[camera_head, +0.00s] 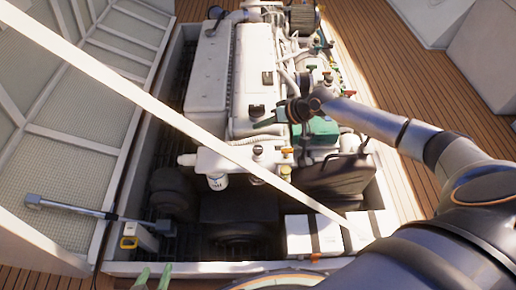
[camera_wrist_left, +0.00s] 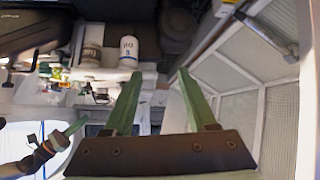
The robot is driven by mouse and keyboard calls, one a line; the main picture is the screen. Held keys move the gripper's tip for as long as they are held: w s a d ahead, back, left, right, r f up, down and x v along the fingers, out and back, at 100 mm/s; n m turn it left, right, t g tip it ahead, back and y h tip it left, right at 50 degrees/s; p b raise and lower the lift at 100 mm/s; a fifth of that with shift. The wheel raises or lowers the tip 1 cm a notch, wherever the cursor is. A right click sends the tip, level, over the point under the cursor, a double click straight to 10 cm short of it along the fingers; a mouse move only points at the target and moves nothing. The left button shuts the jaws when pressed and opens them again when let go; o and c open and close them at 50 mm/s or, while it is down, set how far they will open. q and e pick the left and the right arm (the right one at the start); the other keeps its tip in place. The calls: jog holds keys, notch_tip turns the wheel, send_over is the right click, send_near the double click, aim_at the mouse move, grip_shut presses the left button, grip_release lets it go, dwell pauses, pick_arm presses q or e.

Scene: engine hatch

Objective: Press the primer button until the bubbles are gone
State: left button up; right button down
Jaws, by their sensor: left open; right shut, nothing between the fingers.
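The white engine (camera_head: 233,75) fills the open hatch. No bubbles can be made out. My right gripper (camera_head: 258,124) is shut and empty above the engine's near part, just behind the knob in the picture. My left gripper (camera_head: 154,277) is open and empty at the bottom edge; its green fingers (camera_wrist_left: 162,75) stand apart.
A pale diagonal bar (camera_head: 130,92) crosses the head view. The raised hatch panel (camera_head: 75,110) is on the left with a grey strut (camera_head: 75,207). White boxes (camera_head: 300,235) sit at the near right of the bay. Wooden deck (camera_head: 395,60) lies right.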

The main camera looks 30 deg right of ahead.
jog(key=b, duration=0.4)
send_over(261, 150)
notch_tip(261, 150, down, 5)
jog(key=shift+s+r, duration=0.1)
jog(key=shift+r, duration=0.05)
jog(key=shift+f+b, duration=0.6)
jog(key=shift+b, duration=0.1)
notch_tip(261, 150, down, 2)
jog(key=shift+f+b, duration=0.2)
jog(key=shift+b, duration=0.75)
pick_arm(q)
jog(key=w+r+m+t+h, duration=0.1)
jog(key=w+r+t, duration=0.2)
jog(key=r, duration=0.7)
jog(key=w+r+m+t+h, duration=0.2)
jog(key=w+r+t, duration=0.2)
jog(key=r+t, duration=0.3)
jog(key=shift+w+a+r+m+t+h, duration=0.2)
jog(key=shift+r+m+t+h, duration=0.1)
jog(key=shift+r, duration=1.6)
pick_arm(e)
jog(key=shift+f, duration=0.15)
pick_arm(q)
jog(key=shift+f, duration=0.15)
pick_arm(e)
jog(key=shift+f, duration=0.1)
